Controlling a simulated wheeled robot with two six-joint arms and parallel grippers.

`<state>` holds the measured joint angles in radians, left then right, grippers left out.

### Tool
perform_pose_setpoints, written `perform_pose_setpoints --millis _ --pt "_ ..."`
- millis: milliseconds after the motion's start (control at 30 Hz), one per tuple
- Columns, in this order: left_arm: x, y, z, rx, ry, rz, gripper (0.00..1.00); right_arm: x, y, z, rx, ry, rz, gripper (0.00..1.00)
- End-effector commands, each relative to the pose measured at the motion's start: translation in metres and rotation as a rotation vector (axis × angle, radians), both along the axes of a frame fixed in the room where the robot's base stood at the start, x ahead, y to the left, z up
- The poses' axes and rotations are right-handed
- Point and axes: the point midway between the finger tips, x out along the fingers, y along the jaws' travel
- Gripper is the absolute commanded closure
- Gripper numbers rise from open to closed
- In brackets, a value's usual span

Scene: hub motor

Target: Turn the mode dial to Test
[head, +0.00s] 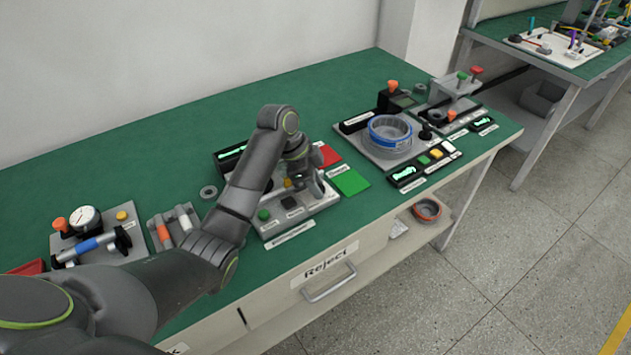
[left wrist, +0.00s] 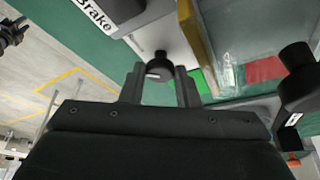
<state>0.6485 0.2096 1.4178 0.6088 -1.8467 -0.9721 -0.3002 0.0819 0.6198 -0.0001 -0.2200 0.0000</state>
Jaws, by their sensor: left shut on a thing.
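My left gripper (head: 303,179) is over the grey control panel (head: 320,204) in the middle of the green bench. In the left wrist view the gripper (left wrist: 159,88) is shut on a round black knob (left wrist: 158,68), which stands between the two fingers. The knob, apparently the mode dial, has a small light mark on its face, too small to read. In the head view my wrist hides the dial and its position labels. A "Brake" label (left wrist: 95,14) shows close by in the left wrist view. My right gripper is not in view.
A green button (head: 263,214) and a black square (head: 289,202) sit on the panel near my arm. Green (head: 350,182) and red (head: 328,155) squares lie to its right. A fixture with a blue ring (head: 390,131) stands further right.

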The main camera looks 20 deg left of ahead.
Motion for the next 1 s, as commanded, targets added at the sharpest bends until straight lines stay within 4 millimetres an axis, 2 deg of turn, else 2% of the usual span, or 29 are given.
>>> perform_pose_setpoints --millis 267,600,1000 --pt "-0.002 -0.001 0.007 -0.001 0.003 0.15 0.94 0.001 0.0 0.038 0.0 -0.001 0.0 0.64" --pt "-0.005 -0.003 0.009 -0.001 0.004 0.463 0.94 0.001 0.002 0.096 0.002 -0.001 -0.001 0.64" --pt "-0.006 -0.006 0.007 -0.001 0.002 0.842 0.94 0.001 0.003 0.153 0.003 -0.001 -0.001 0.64"
